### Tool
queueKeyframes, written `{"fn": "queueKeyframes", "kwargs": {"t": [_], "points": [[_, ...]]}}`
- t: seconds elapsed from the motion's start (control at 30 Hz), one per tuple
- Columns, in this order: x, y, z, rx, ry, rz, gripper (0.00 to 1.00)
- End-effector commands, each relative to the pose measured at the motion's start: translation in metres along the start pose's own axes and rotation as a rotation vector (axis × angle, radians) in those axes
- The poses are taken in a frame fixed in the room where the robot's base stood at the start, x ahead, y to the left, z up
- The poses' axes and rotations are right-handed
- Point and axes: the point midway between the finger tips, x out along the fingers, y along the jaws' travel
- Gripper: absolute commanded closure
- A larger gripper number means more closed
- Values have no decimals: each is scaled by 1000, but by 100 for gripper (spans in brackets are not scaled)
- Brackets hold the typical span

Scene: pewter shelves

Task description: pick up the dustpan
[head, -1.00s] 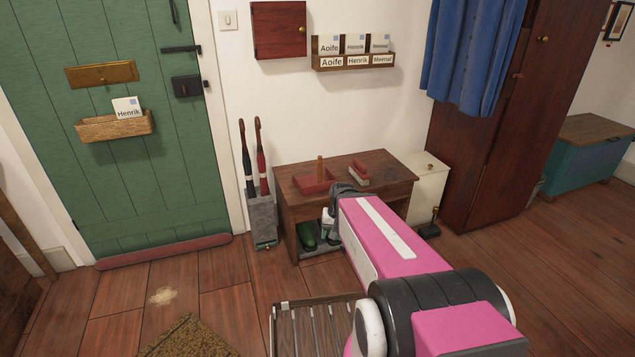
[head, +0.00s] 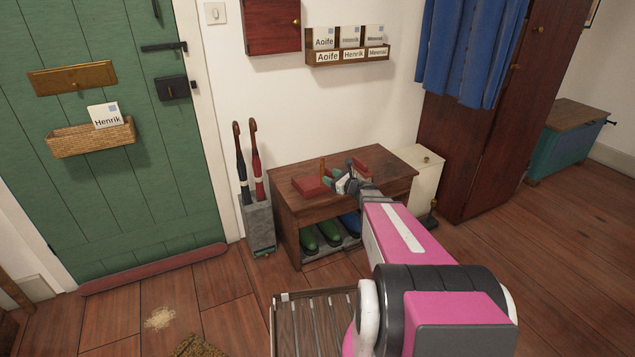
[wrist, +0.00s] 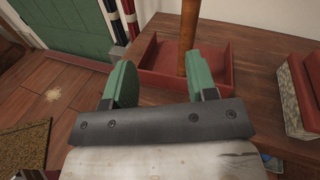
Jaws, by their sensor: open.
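The dustpan (head: 308,186) is a red tray with an upright wooden handle, and it sits on the wooden bench (head: 386,190). In the wrist view the dustpan (wrist: 218,62) lies just ahead of my gripper (wrist: 161,80). Its wooden handle (wrist: 188,32) rises between the two green fingers' lines, closer to the right finger. My gripper (head: 335,183) is open and empty, just right of the dustpan in the head view. I cannot tell whether a finger touches the tray. Part of the tray's near side is hidden behind the fingers.
A red-backed brush (wrist: 293,85) lies right of the dustpan on the bench. Umbrellas stand in a grey holder (head: 258,222) left of the bench. Green boots (head: 318,236) and blue ones sit on the shelf below. The wall is close behind.

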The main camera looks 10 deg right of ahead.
Motion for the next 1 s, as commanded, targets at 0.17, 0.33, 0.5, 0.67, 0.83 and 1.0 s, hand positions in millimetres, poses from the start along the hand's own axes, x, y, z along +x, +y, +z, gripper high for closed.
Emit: {"fn": "queueKeyframes", "kwargs": {"t": [0.17, 0.33, 0.5, 0.67, 0.83, 1.0], "points": [[0, -23, -2, 124, -52, -73, 48], [11, -26, -2, 138, -59, -80, 48], [37, -28, -1, 135, -58, -78, 48], [54, -30, 1, 134, -58, -79, 48], [64, -31, 1, 134, -58, -78, 48], [86, -36, 1, 134, -58, -79, 48]]}}
